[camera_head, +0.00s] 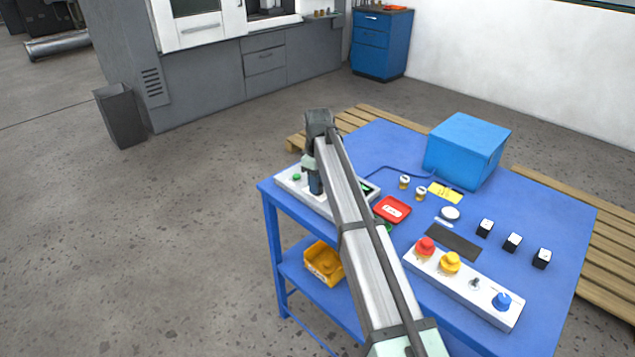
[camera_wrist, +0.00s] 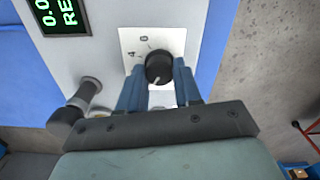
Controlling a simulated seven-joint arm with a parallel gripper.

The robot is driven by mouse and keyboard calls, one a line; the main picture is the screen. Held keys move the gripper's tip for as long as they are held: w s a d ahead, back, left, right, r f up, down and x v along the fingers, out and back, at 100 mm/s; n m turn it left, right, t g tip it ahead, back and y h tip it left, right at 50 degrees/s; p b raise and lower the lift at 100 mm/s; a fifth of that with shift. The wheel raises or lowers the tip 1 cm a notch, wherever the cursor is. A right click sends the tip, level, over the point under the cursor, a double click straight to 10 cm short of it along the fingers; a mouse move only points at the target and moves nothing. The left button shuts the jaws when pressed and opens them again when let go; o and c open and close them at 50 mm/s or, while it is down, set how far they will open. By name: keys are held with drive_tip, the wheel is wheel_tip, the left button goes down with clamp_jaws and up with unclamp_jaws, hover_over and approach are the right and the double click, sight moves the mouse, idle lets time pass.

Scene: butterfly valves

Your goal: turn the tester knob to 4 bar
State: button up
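The tester (camera_head: 290,182) is a pale box at the left edge of the blue table, partly hidden behind my arm. In the wrist view its black knob (camera_wrist: 158,67) sits on a white scale plate (camera_wrist: 174,38) with a 0 and a 4 visible. The knob's white pointer mark faces down and slightly left, away from both numbers. The tester display (camera_wrist: 58,14) shows green digits starting 0.0, cut off by the frame. My gripper (camera_wrist: 160,72) has one blue finger against each side of the knob, with no clear gap. The head view hides the knob.
A grey bent fitting (camera_wrist: 80,105) sticks up left of my gripper. On the table are a red tray (camera_head: 392,209), a blue box (camera_head: 467,150), a control panel (camera_head: 460,285) with buttons, and several small parts.

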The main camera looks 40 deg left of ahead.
drive_tip(key=c, duration=0.5)
drive_tip(key=shift+m, duration=0.3)
drive_tip(key=m, duration=0.7)
drive_tip(key=shift+m, duration=0.3)
drive_tip(key=m, duration=0.3)
drive_tip(key=shift+m, duration=2.2)
